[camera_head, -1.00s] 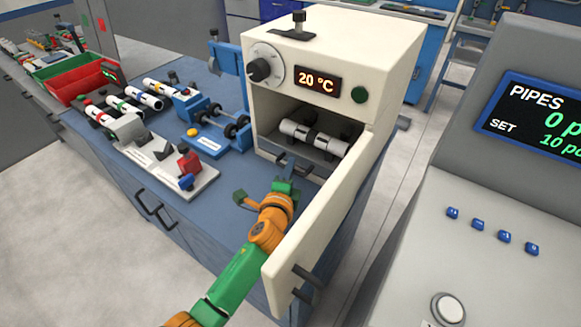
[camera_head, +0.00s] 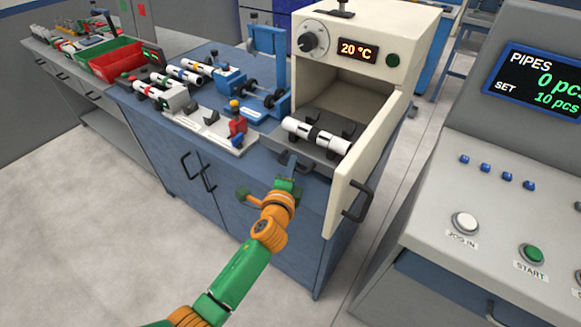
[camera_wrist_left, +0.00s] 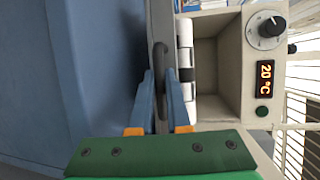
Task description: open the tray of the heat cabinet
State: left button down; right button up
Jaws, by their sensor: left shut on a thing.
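The heat cabinet (camera_head: 372,22) is a cream box with a dial and a "20 °C" display; its door (camera_head: 352,180) stands open to the right. Its dark tray (camera_head: 278,143) is slid out at the front and bears a white pipe with black bands (camera_head: 315,136). My left gripper (camera_head: 290,166) is shut on the tray's handle at the tray's front. In the left wrist view its blue fingers (camera_wrist_left: 160,98) sit on both sides of the dark handle (camera_wrist_left: 161,62), with the pipe (camera_wrist_left: 186,60) just beyond. My right gripper is not in view.
Left of the cabinet stand a blue fixture with rollers (camera_head: 262,95), a grey block fixture (camera_head: 205,122), several banded pipes (camera_head: 185,75) and red and green bins (camera_head: 112,62). A control panel (camera_head: 470,180) stands at right. The floor in front is clear.

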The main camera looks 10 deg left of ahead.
pick_arm(q)
jog(key=shift+w, duration=0.1)
jog(key=c, duration=0.9)
grip_release()
jog(key=s, duration=0.2)
jog(key=s+r, duration=0.1)
jog(key=s, duration=0.4)
jog(key=shift+r+p, duration=0.15)
jog(key=shift+p, duration=0.25)
